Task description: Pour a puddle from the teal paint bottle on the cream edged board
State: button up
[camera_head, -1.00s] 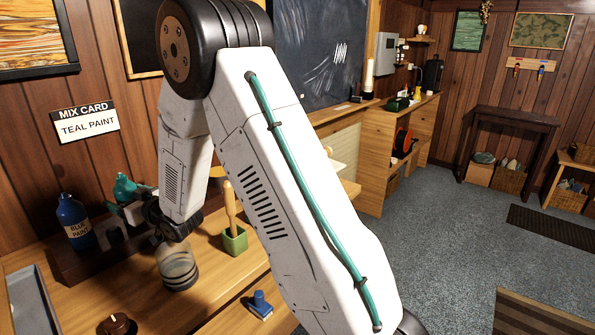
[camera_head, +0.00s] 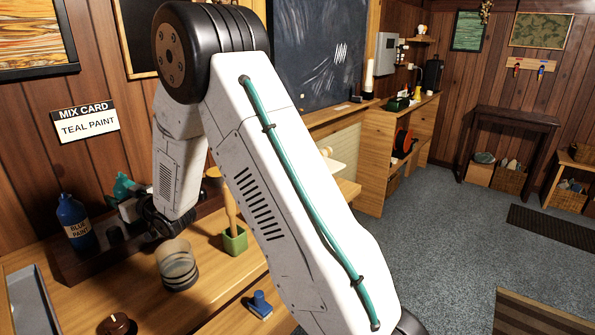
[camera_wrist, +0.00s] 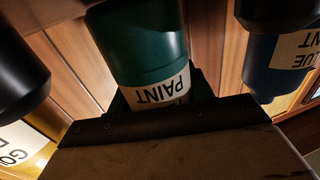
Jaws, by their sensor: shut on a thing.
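The teal paint bottle (camera_head: 122,186) is mostly hidden behind my wrist in the head view. In the wrist view the teal bottle (camera_wrist: 140,45) is between the jaws, its label upside down in the picture. My gripper (camera_wrist: 160,98) is shut on it; the gripper (camera_head: 150,212) also shows at the dark rack in the head view. I cannot tell whether the bottle is clear of the rack.
The blue paint bottle (camera_head: 75,222) stands close left of the teal one. A gold-labelled bottle (camera_wrist: 30,148) shows in the wrist view. A striped glass jar (camera_head: 177,266), a green pot with a wooden-handled tool (camera_head: 235,240), a grey tray (camera_head: 33,300) and a blue stamp (camera_head: 260,305) are on the bench.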

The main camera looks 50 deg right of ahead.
aim_at(118, 178)
jog(key=shift+r, duration=2.45)
